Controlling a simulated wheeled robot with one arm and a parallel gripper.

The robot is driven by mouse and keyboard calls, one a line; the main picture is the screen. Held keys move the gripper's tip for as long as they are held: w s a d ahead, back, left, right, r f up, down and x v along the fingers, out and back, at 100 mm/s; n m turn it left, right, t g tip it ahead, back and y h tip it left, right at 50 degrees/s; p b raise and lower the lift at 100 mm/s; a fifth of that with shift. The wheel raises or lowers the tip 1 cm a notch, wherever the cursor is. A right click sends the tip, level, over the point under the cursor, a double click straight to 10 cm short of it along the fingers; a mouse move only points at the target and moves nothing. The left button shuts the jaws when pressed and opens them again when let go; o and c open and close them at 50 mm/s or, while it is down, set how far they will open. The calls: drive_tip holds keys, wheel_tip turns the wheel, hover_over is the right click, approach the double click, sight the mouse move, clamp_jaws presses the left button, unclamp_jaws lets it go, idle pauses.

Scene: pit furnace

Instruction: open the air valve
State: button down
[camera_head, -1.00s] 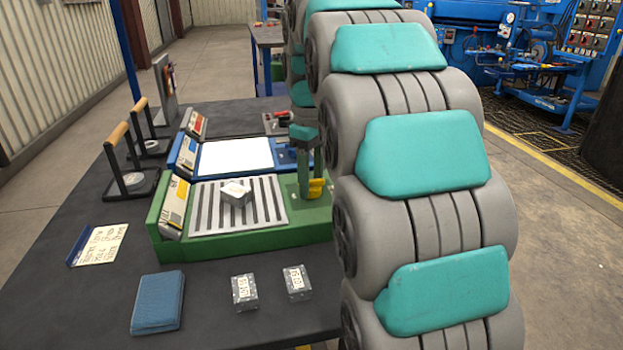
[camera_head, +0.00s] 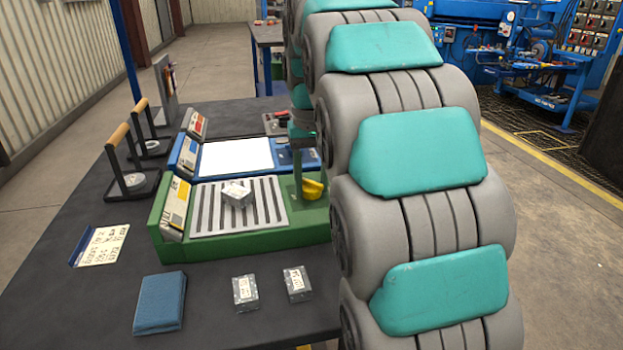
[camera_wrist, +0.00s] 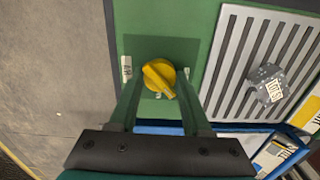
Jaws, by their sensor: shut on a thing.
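The air valve shows as a yellow knob (camera_head: 313,189) on the green panel at the right end of the green station. In the wrist view the knob (camera_wrist: 158,78) has a raised bar lying on a slant, from upper left to lower right. My gripper (camera_wrist: 160,82) reaches down over it, one green finger on each side, and is shut on the knob. In the head view my gripper (camera_head: 301,186) is upright at the knob, and my arm hides part of it. Small labels sit beside the knob; their text is too small to read.
The green station (camera_head: 250,243) has a slatted grate with a grey labelled block (camera_head: 236,194). A blue station (camera_head: 187,158) stands behind it. Two labelled blocks, a blue pad (camera_head: 159,302) and a card (camera_head: 102,245) lie on the dark table. My arm fills the right side.

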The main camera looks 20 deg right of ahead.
sight(312, 182)
drive_tip(key=m, duration=0.4)
drive_tip(key=shift+m+p, duration=0.3)
drive_tip(key=shift+p, duration=0.1)
drive_tip(key=shift+m+p, duration=0.45)
drive_tip(key=shift+m, duration=1.55)
drive_tip(key=shift+c, duration=1.8)
unclamp_jaws()
drive_tip(key=shift+r, duration=3.9)
drive_tip(key=shift+s, duration=0.1)
